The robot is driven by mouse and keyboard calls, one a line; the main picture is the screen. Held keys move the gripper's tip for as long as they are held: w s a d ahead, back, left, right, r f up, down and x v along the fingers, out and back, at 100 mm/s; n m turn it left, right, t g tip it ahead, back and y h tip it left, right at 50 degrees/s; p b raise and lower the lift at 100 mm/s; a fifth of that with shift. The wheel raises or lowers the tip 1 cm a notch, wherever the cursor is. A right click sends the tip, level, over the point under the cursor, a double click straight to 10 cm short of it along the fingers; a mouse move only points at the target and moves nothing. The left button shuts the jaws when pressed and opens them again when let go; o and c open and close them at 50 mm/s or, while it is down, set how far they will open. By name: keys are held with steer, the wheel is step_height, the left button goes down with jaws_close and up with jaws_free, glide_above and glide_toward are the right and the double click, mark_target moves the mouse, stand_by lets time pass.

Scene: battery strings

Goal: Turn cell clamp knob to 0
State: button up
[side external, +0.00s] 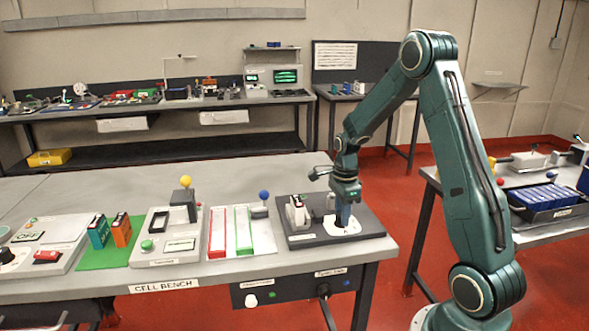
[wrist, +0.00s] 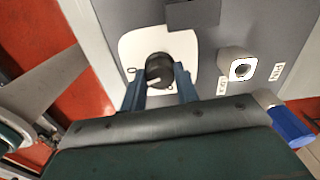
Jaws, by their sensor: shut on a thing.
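The clamp knob (wrist: 160,68) is a dark round knob on a white plate (wrist: 128,47) in the wrist view. A light line shows on the knob's face. Small dark marks are on the plate around it, one a ring-like mark left of the knob, too small to read surely. My gripper (wrist: 161,80) has one blue finger on each side of the knob and is shut on it. In the side view my gripper (side external: 344,214) points straight down onto the white plate (side external: 331,229) at the bench's right end; its fingers hide the knob there.
The dark fixture base (side external: 300,237) carries a light block (side external: 297,212) left of my gripper. A blue-ball lever (side external: 264,196), red and green strips (side external: 229,232) and a yellow-ball lever (side external: 186,182) stand further left. A round light fitting (wrist: 239,68) sits right of the knob in the wrist view.

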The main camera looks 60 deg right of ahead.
steer(key=shift+m, duration=1.4)
steer(key=o, duration=0.8)
steer(key=shift+r, duration=0.15)
steer(key=shift+r, duration=1.6)
